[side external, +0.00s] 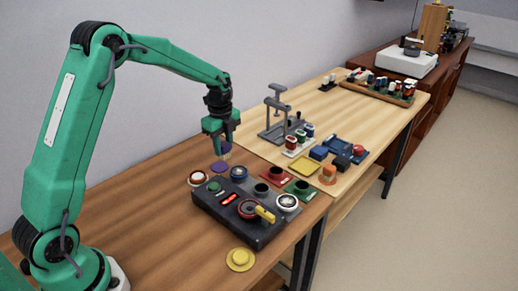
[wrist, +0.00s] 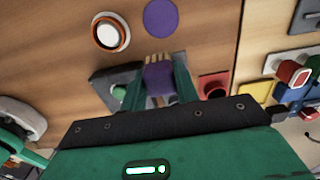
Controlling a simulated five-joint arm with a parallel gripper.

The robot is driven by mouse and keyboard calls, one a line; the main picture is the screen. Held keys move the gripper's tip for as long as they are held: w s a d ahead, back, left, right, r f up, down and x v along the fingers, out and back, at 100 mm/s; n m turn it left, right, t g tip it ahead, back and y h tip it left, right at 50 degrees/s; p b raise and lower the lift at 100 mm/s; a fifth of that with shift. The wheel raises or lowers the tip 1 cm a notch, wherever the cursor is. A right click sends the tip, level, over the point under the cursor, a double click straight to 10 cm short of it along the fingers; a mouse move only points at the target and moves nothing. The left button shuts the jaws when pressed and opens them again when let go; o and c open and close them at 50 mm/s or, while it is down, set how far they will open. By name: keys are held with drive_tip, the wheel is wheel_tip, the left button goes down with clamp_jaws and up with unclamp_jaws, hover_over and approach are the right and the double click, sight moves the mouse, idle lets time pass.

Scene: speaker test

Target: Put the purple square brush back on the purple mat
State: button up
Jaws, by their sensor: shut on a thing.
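The purple square brush (wrist: 157,78) is between the two green fingers of my gripper (wrist: 158,88) in the wrist view, with its pale bristle end pointing out past the fingertips. My gripper (side external: 221,146) is shut on it and holds it above the table in the side view, where the brush (side external: 227,147) shows only in small part. The round purple mat (wrist: 160,17) lies bare at the top of the wrist view. In the side view the mat (side external: 219,167) lies below my gripper, with a gap between brush and mat.
A black control box (side external: 236,217) with buttons and a yellow lever stands in front of the mat. A red tray (side external: 272,193) and green tray (side external: 300,190) are to the right. A yellow disc (side external: 240,259) lies nearer.

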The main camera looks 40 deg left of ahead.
drive_tip(key=a+f, duration=0.2)
drive_tip(key=a, duration=0.1)
drive_tip(key=w+a, duration=0.1)
drive_tip(key=shift+w+a+f, duration=0.1)
drive_tip(key=shift+a+f, duration=0.2)
drive_tip(key=shift+f, duration=2.1)
drive_tip(key=shift+f, duration=0.15)
drive_tip(key=o, duration=0.9)
drive_tip(key=shift+o, duration=0.2)
wheel_tip(320, 180, up, 12)
drive_tip(key=shift+d+r, duration=0.1)
drive_tip(key=shift+r, duration=0.15)
